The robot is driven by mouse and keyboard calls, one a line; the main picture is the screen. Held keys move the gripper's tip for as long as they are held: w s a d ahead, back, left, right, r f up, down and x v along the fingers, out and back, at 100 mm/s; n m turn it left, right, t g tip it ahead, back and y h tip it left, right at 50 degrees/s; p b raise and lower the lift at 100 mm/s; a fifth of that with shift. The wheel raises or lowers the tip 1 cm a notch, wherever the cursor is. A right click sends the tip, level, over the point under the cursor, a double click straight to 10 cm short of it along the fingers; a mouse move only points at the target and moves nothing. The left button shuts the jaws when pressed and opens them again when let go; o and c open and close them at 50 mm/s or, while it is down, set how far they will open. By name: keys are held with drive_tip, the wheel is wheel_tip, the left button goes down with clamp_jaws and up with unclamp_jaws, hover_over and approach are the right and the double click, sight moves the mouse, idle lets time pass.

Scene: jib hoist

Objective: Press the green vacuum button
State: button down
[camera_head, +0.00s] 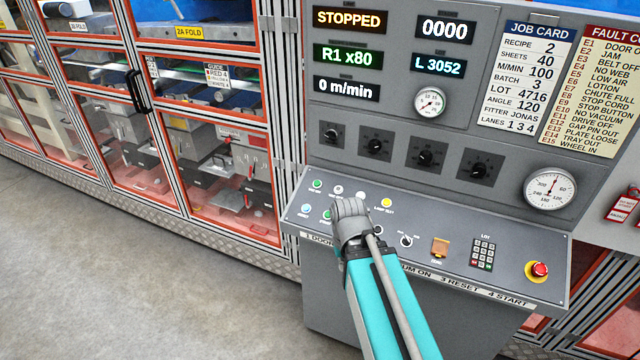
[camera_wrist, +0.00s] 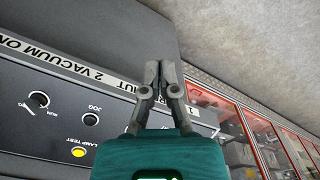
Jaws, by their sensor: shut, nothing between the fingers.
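The sloped grey control panel (camera_head: 470,256) carries a row of small buttons at its left end. One green button (camera_head: 317,184) is in the upper row; another green button (camera_head: 326,214) is in the lower row, just left of my gripper (camera_head: 347,212). Their labels are too small to read, so I cannot tell which is for vacuum. My gripper is over the left part of the panel and hides some of it. In the wrist view its fingers (camera_wrist: 158,68) are closed together and empty; no green panel button shows clearly there. Contact with the panel cannot be told.
The display (camera_head: 350,20) reads STOPPED. Glazed machine doors (camera_head: 220,180) stand left; the floor (camera_head: 120,280) before them is clear.

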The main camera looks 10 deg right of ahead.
drive_tip(key=shift+w, duration=0.1)
wheel_tip(320, 180, up, 11)
drive_tip(key=n+t+y+p, duration=0.4)
drive_tip(key=n+t+y, duration=0.1)
drive_tip(key=t+y, duration=0.15)
hover_over(317, 183)
drive_tip(key=s+a, duration=0.2)
drive_tip(key=s, duration=0.2)
drive_tip(key=shift+s+a+f+t, duration=0.15)
drive_tip(key=shift+a+f+t, duration=0.05)
drive_tip(key=shift+t, duration=0.25)
drive_tip(key=shift+f, duration=0.1)
drive_tip(key=w+f+b, duration=0.1)
drive_tip(key=f+b, duration=0.1)
drive_tip(key=w+d+f+b, duration=0.1)
drive_tip(key=f+b, duration=0.2)
drive_tip(key=d+f+b, duration=0.1)
drive_tip(key=f+b, duration=0.1)
drive_tip(key=f, duration=0.1)
drive_tip(key=shift+w+b, duration=0.35)
drive_tip(key=shift+w, duration=0.05)
drive_tip(key=shift+f, duration=0.1)
